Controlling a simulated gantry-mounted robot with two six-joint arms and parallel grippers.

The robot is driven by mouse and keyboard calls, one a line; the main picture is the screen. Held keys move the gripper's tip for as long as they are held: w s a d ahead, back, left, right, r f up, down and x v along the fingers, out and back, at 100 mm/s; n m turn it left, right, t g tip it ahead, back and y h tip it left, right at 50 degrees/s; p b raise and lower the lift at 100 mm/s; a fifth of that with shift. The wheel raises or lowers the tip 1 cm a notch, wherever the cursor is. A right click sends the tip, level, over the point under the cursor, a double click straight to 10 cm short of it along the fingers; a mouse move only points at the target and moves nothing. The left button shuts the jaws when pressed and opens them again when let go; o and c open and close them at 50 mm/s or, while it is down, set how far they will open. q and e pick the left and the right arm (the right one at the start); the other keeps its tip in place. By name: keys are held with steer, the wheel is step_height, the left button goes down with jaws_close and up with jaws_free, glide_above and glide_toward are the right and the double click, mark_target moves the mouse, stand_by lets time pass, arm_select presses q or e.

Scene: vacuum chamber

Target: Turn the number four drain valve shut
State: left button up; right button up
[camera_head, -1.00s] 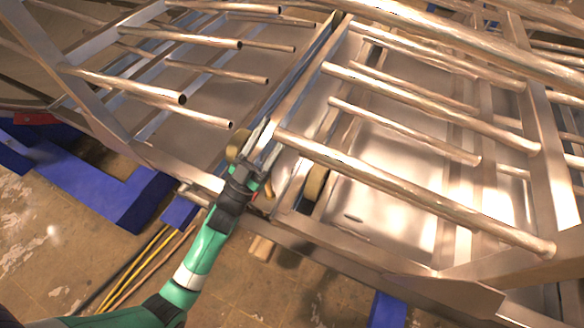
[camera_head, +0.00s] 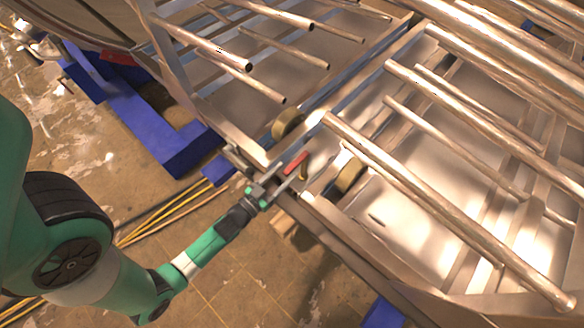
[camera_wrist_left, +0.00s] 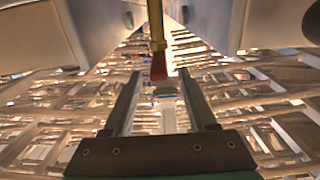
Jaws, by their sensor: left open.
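A small red lever-like handle (camera_head: 295,163) shows at the near corner of the metal frame, between two tan round parts. It looks like a valve handle, but no number can be read. In the left wrist view the red handle (camera_wrist_left: 159,66) hangs from a yellowish stem, ahead of my fingers and between their lines. My left gripper (camera_head: 279,182) is open and empty just in front of the handle, with its fingers pointing at it. It also shows in the left wrist view (camera_wrist_left: 158,88). Whether a finger touches the handle, I cannot tell. My right gripper is out of view.
Tan round parts (camera_head: 287,124) and (camera_head: 350,174) flank the handle. Metal rails and long tubes (camera_head: 440,210) crowd above and to the right. A blue support (camera_head: 140,125) stands at the left. Yellow cables (camera_head: 165,222) lie on the open floor below.

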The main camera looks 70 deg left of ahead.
mark_target(292, 167)
arm_select(q)
steer(key=x, duration=0.4)
steer(key=shift+w+b, duration=0.1)
steer(key=shift+b, duration=0.3)
jaws_close()
stand_by(1.0)
